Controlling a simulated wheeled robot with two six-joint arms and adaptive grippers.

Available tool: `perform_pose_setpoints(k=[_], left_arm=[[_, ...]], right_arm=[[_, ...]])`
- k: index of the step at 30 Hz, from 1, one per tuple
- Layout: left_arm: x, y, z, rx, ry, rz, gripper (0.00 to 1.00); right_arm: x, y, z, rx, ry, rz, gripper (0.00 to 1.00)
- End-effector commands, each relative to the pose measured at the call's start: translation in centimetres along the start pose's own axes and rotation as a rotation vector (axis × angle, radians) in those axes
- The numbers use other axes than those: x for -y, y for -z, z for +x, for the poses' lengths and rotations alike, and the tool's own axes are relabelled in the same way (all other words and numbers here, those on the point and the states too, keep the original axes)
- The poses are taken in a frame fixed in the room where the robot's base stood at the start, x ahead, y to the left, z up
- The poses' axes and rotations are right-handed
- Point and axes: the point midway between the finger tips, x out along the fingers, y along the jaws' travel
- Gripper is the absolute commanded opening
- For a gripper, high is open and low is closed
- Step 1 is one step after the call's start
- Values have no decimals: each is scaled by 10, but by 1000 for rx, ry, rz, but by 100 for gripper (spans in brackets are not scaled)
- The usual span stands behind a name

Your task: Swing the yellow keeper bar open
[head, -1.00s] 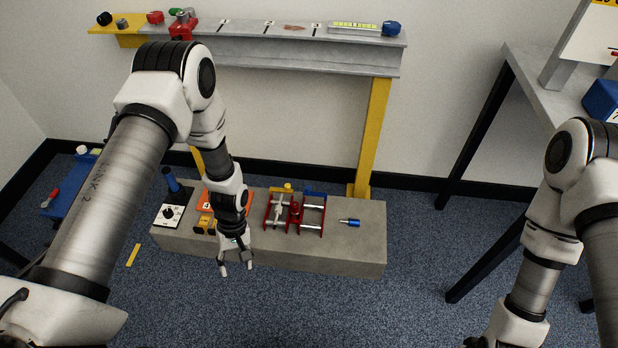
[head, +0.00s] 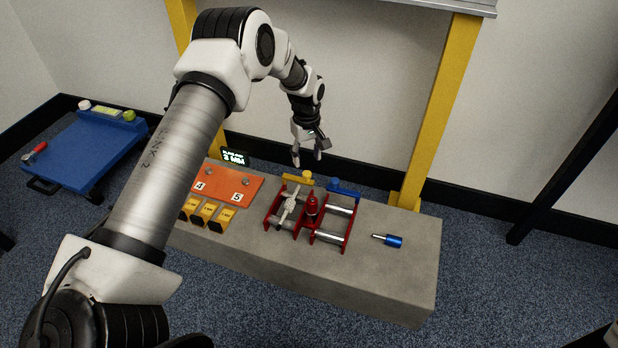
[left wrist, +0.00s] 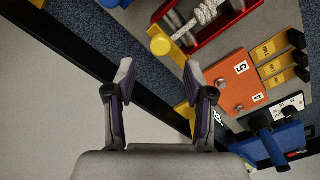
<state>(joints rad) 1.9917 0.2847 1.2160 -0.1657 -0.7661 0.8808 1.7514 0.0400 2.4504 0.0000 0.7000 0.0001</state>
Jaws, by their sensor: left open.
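The yellow keeper bar (head: 297,180) lies across the back of the left red frame (head: 270,207), with a round yellow knob at its right end. In the left wrist view the yellow knob (left wrist: 160,46) shows ahead of the fingertips, beside the red frame. A pale rope (head: 288,207) runs through that frame under the bar. My left gripper (head: 307,161) is open and empty, just above and behind the bar, pointing down. It also shows in the left wrist view (left wrist: 159,74) with the fingers spread apart, clear of the knob. My right gripper is out of view.
A blue bar (head: 344,189) crosses the right red frame, close by. A red upright fitting (head: 311,206) stands between the frames. An orange plate (head: 228,187), yellow blocks (head: 207,212) and a blue-handled pin (head: 393,241) share the grey block (head: 400,285). A yellow post (head: 438,110) stands behind.

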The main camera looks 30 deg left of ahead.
Motion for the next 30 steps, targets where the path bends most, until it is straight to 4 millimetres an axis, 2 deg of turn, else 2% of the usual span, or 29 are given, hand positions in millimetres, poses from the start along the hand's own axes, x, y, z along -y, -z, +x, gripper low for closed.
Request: perform_pose_setpoints(k=[1, 3, 7, 10, 16, 17, 21, 30], left_arm=[[0, 0, 16, 1, 2, 1, 53], [1, 0, 32, 1, 3, 1, 53], [0, 0, 54, 0, 1, 1, 53], [0, 0, 61, 0, 1, 1, 53], [0, -1, 60, 0, 1, 1, 53], [0, -1, 60, 1, 1, 1, 50], [0, -1, 60, 1, 1, 1, 0], [0, -3, 59, 2, 3, -2, 0]], right_arm=[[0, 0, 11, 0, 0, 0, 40], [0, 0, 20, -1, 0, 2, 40], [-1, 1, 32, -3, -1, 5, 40], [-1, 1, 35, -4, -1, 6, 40], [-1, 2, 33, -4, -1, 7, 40], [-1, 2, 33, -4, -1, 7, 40], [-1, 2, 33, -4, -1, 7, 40], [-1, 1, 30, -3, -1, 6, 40]])
